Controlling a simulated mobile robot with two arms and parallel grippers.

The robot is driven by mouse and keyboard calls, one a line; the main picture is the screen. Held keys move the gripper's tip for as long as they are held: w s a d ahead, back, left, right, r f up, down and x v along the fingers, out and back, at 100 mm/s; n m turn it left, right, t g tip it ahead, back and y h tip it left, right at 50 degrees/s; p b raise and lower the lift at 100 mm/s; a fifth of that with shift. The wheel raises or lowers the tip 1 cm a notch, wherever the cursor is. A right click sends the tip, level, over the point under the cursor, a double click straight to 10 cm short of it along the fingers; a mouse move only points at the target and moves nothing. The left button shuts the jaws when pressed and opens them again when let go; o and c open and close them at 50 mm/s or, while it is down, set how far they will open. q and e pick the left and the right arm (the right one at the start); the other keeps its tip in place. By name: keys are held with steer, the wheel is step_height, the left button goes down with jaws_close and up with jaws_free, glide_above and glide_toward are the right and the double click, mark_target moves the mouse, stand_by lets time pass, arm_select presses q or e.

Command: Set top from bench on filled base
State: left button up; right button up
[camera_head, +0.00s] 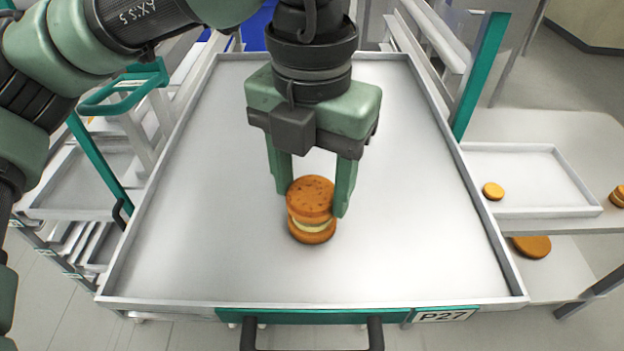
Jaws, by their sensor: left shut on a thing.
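A round brown top (311,195) with dark specks sits between the fingers of my left gripper (312,200), which is shut on it. Directly under it is a brown base (311,236) with a pale cream filling (311,225) on it, lying on the large grey tray (200,230). The top looks level and lined up over the filling; from this angle I cannot tell whether it touches it. My right gripper is not in view.
At the right, a white tray (545,185) on a bench (600,135) holds a small round (493,191). Another stack (618,196) stands at the right edge. A larger brown round (531,246) lies on a lower shelf. The large tray is otherwise clear, with low raised rims.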

arm_select(q)
steer(key=shift+f+b, duration=0.75)
steer(key=shift+f, duration=0.05)
stand_by(0.5)
steer(key=o, duration=1.4)
steer(key=shift+r, duration=0.2)
steer(key=shift+r+p, duration=1.95)
steer(key=shift+r, duration=1.45)
steer(key=shift+f, duration=0.1)
